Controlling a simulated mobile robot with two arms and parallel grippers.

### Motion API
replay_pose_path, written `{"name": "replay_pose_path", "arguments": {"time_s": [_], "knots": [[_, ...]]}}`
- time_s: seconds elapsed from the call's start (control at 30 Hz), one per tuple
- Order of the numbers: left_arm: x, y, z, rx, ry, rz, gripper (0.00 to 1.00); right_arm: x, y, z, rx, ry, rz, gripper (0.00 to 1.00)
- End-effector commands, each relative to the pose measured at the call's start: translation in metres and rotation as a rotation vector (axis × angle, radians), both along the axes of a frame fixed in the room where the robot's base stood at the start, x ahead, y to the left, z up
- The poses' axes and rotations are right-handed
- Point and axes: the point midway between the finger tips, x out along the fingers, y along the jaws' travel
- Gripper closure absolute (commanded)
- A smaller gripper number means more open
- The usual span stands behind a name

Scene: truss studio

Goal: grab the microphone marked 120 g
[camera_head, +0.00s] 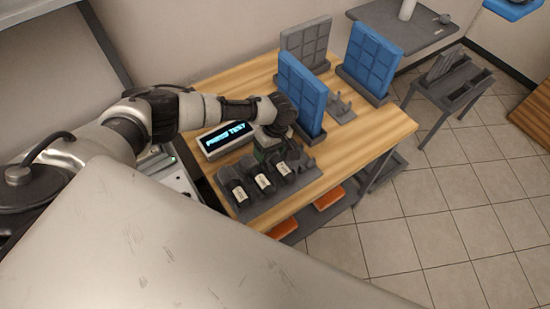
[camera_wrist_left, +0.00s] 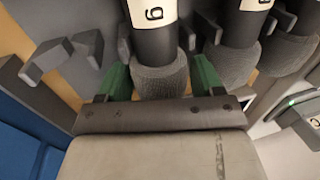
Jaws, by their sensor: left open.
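Three dark microphones with white labels lie side by side in a grey rack (camera_head: 253,205) on the wooden table: a left one (camera_head: 239,193), a middle one (camera_head: 263,182) and a right one (camera_head: 282,169). The label weights are too small to read. My left gripper (camera_head: 262,153) is over the rack's back side. In the left wrist view its green fingers (camera_wrist_left: 162,80) are open on either side of one microphone's grey head (camera_wrist_left: 160,78). That microphone's label shows only a "g". It seems to be the right one. Neighbouring microphones (camera_wrist_left: 236,60) lie to its right. My right gripper is not in view.
A display box (camera_head: 226,139) reading "PRESS TEST" stands left of the gripper. A blue panel (camera_head: 302,95) stands close on its right, with another blue panel (camera_head: 370,62) behind. An empty cradle (camera_wrist_left: 60,60) lies beside the microphone. The table's right front is clear.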

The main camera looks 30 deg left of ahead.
Motion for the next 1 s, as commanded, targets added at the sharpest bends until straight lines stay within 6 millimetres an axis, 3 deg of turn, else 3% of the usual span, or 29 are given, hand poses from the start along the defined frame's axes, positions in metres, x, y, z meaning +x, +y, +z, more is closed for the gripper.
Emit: {"name": "replay_pose_path", "arguments": {"time_s": [0.13, 0.4, 0.67, 1.0], "knots": [[0.0, 0.0, 0.0, 0.0, 0.0, 0.0, 0.33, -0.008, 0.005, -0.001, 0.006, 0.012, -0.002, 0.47], [0.0, 0.0, 0.0, 0.0, 0.0, -0.001, 0.72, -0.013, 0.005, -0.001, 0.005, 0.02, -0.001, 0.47], [0.0, 0.0, 0.004, -0.002, 0.0, -0.001, 0.72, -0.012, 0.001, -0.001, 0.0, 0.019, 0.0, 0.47], [0.001, 0.0, 0.064, -0.002, -0.002, -0.001, 0.72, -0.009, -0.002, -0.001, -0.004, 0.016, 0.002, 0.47]]}}
